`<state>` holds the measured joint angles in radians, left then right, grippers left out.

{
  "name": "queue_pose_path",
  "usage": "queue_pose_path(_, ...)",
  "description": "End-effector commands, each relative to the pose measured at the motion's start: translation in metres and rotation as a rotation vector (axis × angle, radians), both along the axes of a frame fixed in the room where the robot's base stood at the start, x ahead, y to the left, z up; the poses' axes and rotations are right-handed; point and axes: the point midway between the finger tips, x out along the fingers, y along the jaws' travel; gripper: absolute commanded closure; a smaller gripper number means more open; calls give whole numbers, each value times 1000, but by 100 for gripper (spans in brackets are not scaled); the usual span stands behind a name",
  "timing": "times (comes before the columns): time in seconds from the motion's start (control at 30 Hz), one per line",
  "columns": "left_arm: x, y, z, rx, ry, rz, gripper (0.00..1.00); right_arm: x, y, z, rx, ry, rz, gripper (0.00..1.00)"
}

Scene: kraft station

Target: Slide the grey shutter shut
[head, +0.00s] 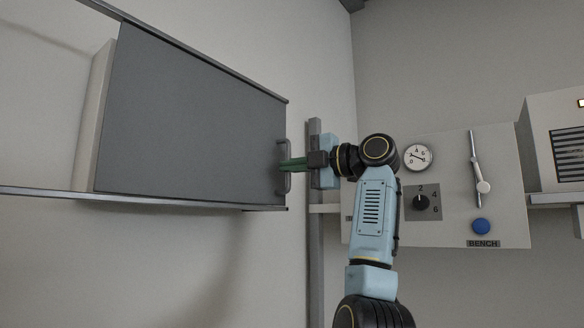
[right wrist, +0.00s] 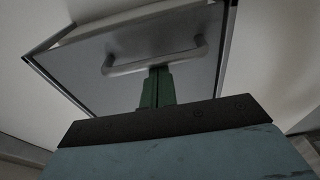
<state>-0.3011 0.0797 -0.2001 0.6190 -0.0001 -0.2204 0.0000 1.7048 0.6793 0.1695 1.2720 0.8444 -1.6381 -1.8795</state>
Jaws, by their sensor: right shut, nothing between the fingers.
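The grey shutter (head: 190,115) is a large flat panel between an upper and a lower rail on the left wall. It also shows in the right wrist view (right wrist: 125,82). Its bar handle (head: 286,181) stands upright near the panel's right edge. In the right wrist view the handle (right wrist: 145,63) runs across, just beyond the fingertips. My right gripper (head: 284,165) has its green fingers (right wrist: 157,75) together and empty, with the tips at the handle. I cannot tell whether they touch it. My left gripper is out of view.
A pale box side (head: 93,115) shows left of the shutter; the lower rail (head: 40,191) runs on to the left. A grey post (head: 315,230) stands behind my right wrist. A bench panel (head: 440,226) with gauge, knob, lever and blue button is at right, beside a vented box (head: 555,110).

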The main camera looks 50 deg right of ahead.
Motion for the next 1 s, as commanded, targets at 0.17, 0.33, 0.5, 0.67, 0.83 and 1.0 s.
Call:
queue_pose_path(0.17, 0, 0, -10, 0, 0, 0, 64, 8, 38, -2, -8, 0, 15, 100)
queue_pose_path(0.33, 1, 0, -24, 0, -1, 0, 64, -28, 34, -2, -4, -4, 12, 100)
queue_pose_path(0.5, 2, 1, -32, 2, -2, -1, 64, -61, 26, -2, -4, -1, 14, 100)
queue_pose_path(0.67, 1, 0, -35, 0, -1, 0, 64, -81, 22, -1, -4, 0, 16, 100)
queue_pose_path(0.83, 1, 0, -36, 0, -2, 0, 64, -89, 20, 0, -5, 2, 18, 100)
queue_pose_path(1.0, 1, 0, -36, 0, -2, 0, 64, -89, 20, 0, -5, 2, 18, 100)
